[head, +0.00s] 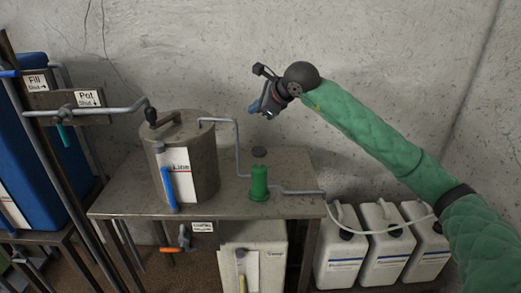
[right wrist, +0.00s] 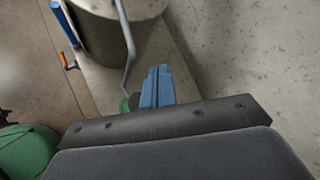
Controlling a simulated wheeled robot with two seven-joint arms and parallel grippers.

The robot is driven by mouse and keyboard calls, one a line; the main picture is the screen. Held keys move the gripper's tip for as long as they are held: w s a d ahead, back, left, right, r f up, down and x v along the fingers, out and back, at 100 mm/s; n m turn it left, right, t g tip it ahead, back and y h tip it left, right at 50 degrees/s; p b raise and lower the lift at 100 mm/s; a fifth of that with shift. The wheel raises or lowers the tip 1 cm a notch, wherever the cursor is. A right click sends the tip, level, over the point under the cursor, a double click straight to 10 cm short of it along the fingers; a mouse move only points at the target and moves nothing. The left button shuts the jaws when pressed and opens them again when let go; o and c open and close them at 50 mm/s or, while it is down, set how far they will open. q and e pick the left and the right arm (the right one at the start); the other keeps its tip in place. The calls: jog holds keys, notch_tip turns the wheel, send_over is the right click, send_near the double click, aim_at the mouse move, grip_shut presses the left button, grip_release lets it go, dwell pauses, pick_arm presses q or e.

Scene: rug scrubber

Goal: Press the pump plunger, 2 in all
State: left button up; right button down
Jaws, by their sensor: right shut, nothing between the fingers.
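The pump (head: 259,186) is a small green cylinder standing on the metal table. Its plunger has a dark round knob (head: 259,152) that sits a little above the green body. My right gripper (head: 255,108) is above the knob, clearly apart from it, in front of the grey wall. Its blue fingers are shut with nothing between them. In the right wrist view the shut fingers (right wrist: 157,85) partly hide the pump, and only a bit of green (right wrist: 125,104) and a dark edge show beside them. My left gripper is not in view.
A grey metal pot (head: 205,150) with a handle and blue-ended gauge stands left of the pump on the table (head: 125,195). A bent pipe (head: 236,140) runs from the pot to the pump. White jugs (head: 385,245) stand lower right. A valve rack (head: 75,112) is at left.

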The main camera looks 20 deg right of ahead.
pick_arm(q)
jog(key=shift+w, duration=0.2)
pick_arm(e)
jog(key=shift+s+d+f+g+h, duration=0.25)
jog(key=shift+d+f+h, duration=0.1)
jog(key=shift+d+f, duration=0.15)
jog(key=shift+s+d+f+g+h, duration=0.15)
jog(key=shift+s+d+f+h, duration=0.05)
jog(key=shift+d+f+h, duration=0.2)
send_over(262, 151)
jog(key=shift+w+f, duration=0.1)
jog(key=shift+f, duration=3.15)
jog(key=shift+f+b, duration=0.95)
jog(key=shift+b, duration=0.25)
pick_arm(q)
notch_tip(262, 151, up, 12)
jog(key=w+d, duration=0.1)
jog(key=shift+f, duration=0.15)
pick_arm(e)
jog(key=shift+f, duration=0.25)
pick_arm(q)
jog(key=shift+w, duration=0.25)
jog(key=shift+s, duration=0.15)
